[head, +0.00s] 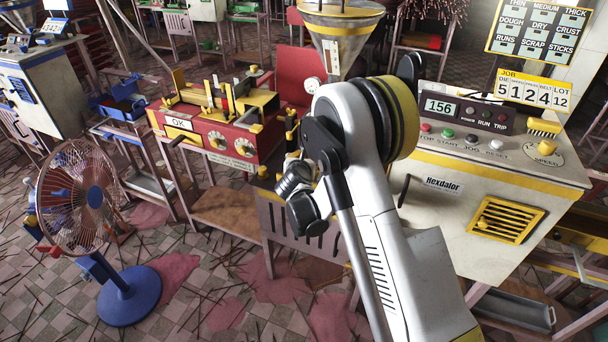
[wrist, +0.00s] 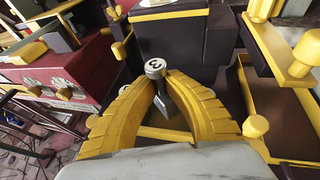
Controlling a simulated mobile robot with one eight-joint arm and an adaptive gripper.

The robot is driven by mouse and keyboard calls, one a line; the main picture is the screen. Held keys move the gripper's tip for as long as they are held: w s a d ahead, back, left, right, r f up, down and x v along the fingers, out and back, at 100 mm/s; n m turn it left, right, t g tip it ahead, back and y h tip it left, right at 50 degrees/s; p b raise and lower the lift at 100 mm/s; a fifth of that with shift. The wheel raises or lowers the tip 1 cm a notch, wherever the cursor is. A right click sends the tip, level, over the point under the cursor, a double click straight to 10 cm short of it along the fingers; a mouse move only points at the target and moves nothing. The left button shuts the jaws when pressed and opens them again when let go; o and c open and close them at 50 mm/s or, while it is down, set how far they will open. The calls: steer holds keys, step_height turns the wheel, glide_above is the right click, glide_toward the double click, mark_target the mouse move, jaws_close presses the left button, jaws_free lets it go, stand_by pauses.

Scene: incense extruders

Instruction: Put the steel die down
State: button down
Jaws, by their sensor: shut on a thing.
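My gripper (wrist: 163,88) shows in the wrist view with its two curved yellow fingers closed at the tips. Between them is the steel die (wrist: 155,69), a small grey cylinder with a round pale end face. That face bears a dark mark that looks like a 3. The die stands up from the fingertips, in front of a dark machine block. I cannot tell whether it touches anything below. In the head view my arm hides the fingers and the die.
A red machine (head: 231,139) with an OK sign stands left of my arm; a white Hexdalor cabinet (head: 490,180) stands right. A brown-floored, yellow-edged tray (wrist: 283,97) and yellow knobs lie close right of my gripper. A fan (head: 85,185) stands left on the stick-littered floor.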

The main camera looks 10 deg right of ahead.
step_height(320, 180, down, 5)
steer(key=shift+f+b, duration=0.1)
steer(key=shift+b, duration=0.85)
steer(key=shift+r, duration=0.25)
steer(key=shift+f, duration=0.1)
steer(key=c, duration=1.6)
jaws_free()
steer(key=shift+f, duration=0.1)
steer(key=shift+o, duration=0.2)
